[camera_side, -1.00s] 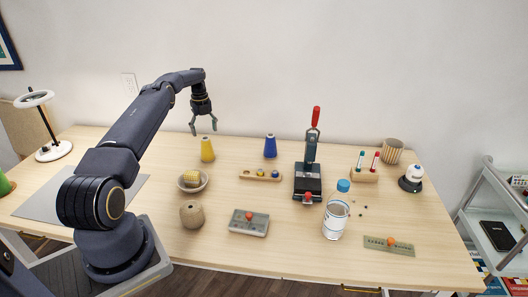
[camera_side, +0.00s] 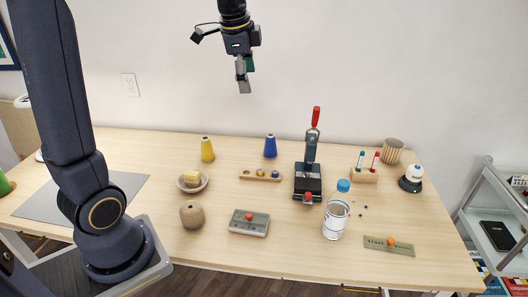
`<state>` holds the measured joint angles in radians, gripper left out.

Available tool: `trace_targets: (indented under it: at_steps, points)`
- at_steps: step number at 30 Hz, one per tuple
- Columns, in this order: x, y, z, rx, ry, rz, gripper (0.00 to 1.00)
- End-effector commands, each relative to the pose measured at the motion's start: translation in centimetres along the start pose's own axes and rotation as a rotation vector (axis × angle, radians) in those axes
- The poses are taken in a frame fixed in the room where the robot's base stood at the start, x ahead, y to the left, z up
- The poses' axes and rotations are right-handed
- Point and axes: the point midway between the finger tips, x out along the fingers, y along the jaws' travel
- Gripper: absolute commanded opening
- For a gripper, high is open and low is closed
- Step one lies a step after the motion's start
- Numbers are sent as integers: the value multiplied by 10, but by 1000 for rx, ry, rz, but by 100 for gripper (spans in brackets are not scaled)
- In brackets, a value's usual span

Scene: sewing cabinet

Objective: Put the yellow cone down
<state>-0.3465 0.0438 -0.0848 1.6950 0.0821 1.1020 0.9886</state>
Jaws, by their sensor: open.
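The yellow cone (camera_side: 207,150) stands upright on the table near its back edge, left of the blue cone (camera_side: 270,146). Nothing touches it. My gripper (camera_side: 244,86) is open and empty, high above the table. In the picture it is up and to the right of the yellow cone, well apart from it.
A bowl with a yellow item (camera_side: 193,181) sits in front of the yellow cone. A wooden holder (camera_side: 261,175), a twine ball (camera_side: 192,215), a grey box (camera_side: 249,223), a black press (camera_side: 308,180) and a blue-capped bottle (camera_side: 336,213) stand around. Bare table lies between the cones.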

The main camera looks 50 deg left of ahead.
Motion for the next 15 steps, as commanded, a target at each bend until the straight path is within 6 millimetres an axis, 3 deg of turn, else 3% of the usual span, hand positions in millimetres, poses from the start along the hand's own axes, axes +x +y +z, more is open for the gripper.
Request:
trace_targets:
  at_steps: [1,3,6,10,15]
  points:
    - [-17,35,1,-88,31,-20,76]
    - [-30,78,7,-235,78,-30,76]
    - [-35,134,21,-431,147,-22,76]
    - [-28,186,40,-631,219,10,76]
    - [-17,217,54,-765,260,49,76]
